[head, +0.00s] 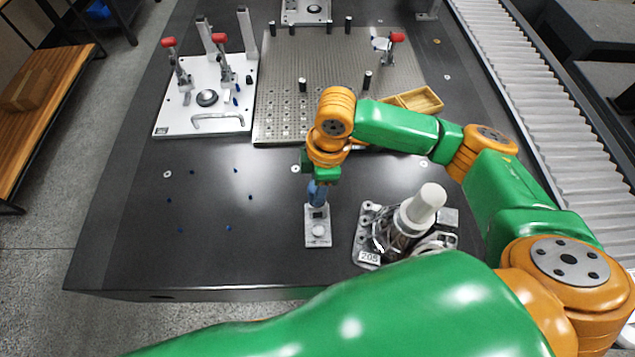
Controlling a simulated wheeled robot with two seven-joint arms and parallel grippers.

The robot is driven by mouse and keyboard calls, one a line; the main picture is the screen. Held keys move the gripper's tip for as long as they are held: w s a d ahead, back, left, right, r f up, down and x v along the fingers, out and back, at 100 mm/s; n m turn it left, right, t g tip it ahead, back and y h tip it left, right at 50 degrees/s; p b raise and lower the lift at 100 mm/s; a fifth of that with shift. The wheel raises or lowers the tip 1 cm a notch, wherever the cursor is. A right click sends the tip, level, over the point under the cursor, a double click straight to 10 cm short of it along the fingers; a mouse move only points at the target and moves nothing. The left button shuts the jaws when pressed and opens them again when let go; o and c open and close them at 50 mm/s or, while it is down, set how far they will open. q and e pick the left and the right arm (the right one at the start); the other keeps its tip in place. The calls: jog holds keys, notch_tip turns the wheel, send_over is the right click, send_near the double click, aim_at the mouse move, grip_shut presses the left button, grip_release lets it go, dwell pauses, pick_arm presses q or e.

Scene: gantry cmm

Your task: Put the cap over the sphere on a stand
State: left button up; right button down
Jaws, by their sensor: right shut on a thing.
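My right gripper (318,192) points down with its blue fingers over the back half of a small light grey plate (312,241). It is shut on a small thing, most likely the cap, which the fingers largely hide. A pale round thing (319,231), which looks like the sphere on its stand, is on the front half of this plate, just in front of the fingers. I cannot tell whether the held thing touches the plate. My left gripper is out of view.
A fixture marked 205 (369,257) with a white upright cylinder (426,201) stands close on the right. Behind are a perforated plate (285,95), a wooden tray (424,100) and a white clamp plate (172,122).

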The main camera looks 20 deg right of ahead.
jog(key=shift+f, duration=0.1)
dwell(0.3)
jog(key=shift+c, duration=1.5)
grip_release()
jog(key=r, duration=0.7)
jog(key=shift+s+d+p, duration=0.15)
jog(key=shift+d+p, duration=0.15)
jog(key=shift+d, duration=0.1)
